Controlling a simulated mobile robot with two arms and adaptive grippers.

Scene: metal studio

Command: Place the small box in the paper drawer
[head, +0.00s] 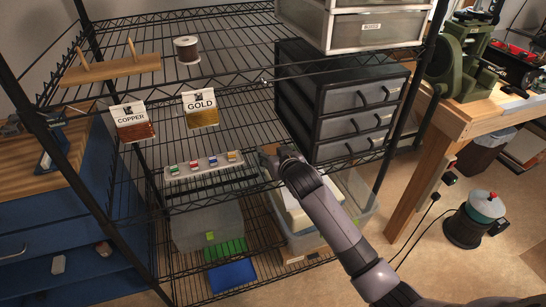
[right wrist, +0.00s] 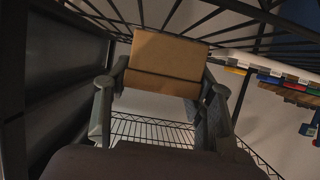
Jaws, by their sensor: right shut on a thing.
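The small box (right wrist: 165,66) is brown cardboard and sits between the two fingers of my right gripper (right wrist: 162,86) in the right wrist view. In the head view this gripper (head: 273,160) is at the middle wire shelf, left of the black drawer unit, with a bit of the box showing at its tip. The black drawer unit (head: 352,126) has stacked grey drawer fronts that look shut. A white-framed drawer unit (head: 360,40) with a label stands on the shelf above. I cannot tell which drawer is the paper drawer. My left gripper is not in view.
The wire rack (head: 232,72) has thin black shelves and upright posts. A tray of coloured items (head: 203,166) lies left of my right gripper. Copper (head: 133,122) and gold (head: 201,109) packets hang nearby. A clear bin (head: 208,227) stands below. A wooden workbench (head: 470,121) is at right.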

